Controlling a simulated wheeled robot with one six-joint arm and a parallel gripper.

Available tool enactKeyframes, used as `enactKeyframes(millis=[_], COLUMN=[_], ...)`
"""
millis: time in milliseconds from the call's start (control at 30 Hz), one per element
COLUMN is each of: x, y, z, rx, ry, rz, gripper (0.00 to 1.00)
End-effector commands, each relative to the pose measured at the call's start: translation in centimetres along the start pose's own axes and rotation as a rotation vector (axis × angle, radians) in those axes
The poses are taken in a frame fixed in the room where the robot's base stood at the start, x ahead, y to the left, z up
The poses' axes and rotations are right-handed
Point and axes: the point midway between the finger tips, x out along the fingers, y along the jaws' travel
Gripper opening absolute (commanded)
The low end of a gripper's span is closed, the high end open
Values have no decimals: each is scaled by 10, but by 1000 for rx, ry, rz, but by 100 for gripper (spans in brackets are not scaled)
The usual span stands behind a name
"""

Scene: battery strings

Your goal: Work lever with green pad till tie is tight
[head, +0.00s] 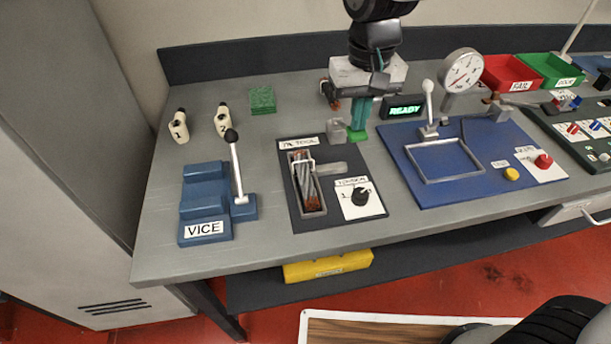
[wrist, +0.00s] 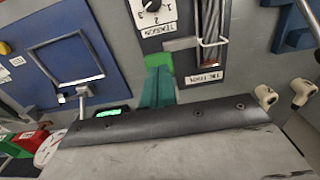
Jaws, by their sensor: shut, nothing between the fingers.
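The tie tool (head: 308,212) is a dark panel on the bench with a cable bundle (head: 305,185) in its slot and a wire loop over it. A grey bar (head: 330,167) sticks out to the right of the loop; it also shows in the wrist view (wrist: 181,43). The bright green pad (head: 358,137) is at the panel's back right corner, right at my gripper's tips; it also shows in the wrist view (wrist: 158,60). My gripper (head: 360,128) has teal fingers, pointing down, shut and empty. I cannot tell whether they touch the pad. The tie itself is not clear.
A tension dial with a black knob (head: 361,197) is on the panel's right side. A grey block (head: 336,131) stands left of my fingers. The blue vice (head: 206,204) is at left, a blue board (head: 420,188) at right. A READY display (head: 404,108) stands behind.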

Motion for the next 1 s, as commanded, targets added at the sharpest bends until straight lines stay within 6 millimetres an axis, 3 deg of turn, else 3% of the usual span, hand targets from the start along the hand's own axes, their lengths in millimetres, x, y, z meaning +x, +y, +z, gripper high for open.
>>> enactKeyframes(millis=[1000], x=[46], y=[0], z=[5], rx=[0], ry=[-2], rz=[1], gripper=[0])
